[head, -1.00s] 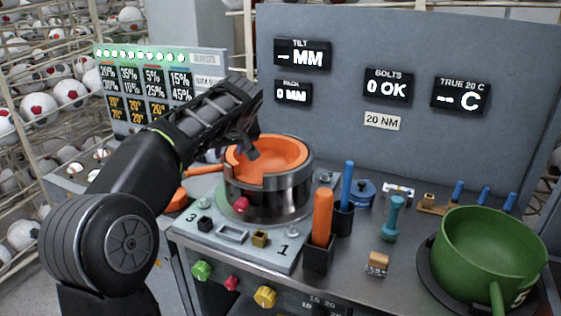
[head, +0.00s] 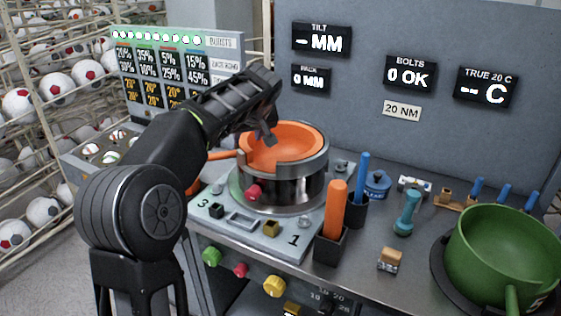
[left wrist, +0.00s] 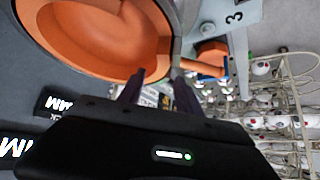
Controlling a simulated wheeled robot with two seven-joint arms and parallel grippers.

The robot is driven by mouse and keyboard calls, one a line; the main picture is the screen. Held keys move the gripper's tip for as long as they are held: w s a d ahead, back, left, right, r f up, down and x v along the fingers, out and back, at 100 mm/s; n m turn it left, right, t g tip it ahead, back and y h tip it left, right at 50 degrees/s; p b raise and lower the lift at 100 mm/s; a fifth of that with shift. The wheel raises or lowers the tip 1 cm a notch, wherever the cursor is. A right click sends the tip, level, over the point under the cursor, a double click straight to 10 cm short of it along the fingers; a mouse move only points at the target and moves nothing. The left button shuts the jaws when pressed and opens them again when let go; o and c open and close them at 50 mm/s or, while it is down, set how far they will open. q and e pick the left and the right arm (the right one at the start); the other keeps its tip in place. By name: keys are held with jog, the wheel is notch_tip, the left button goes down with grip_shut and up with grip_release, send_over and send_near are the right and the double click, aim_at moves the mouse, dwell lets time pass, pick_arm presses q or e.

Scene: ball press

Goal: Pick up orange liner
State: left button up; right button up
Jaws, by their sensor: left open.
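The orange liner (head: 285,148) is a shallow orange bowl seated in a dark metal ring (head: 290,190) on the press plate. An orange handle-like piece (head: 222,155) sticks out to its left. I cannot tell whether a finger touches the rim. My right gripper is not in view.
A green pot (head: 500,250) stands at the right. An orange-handled tool (head: 336,205) and a blue-handled tool (head: 362,172) stand in dark holders right of the press. A teal dumbbell-shaped piece (head: 406,212) and a blue pot (head: 377,183) are nearby. A display wall rises behind.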

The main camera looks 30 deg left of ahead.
aim_at(245, 144)
pick_arm(q)
jog(key=shift+a, duration=0.1)
jog(key=shift+w+a+f+p, duration=0.2)
jog(key=shift+f+p, duration=0.1)
jog(key=shift+f, duration=0.05)
jog(key=p+x, duration=0.1)
jog(key=x, duration=0.3)
jog(key=shift+f, duration=0.1)
grip_shut()
dwell(0.5)
dwell(0.9)
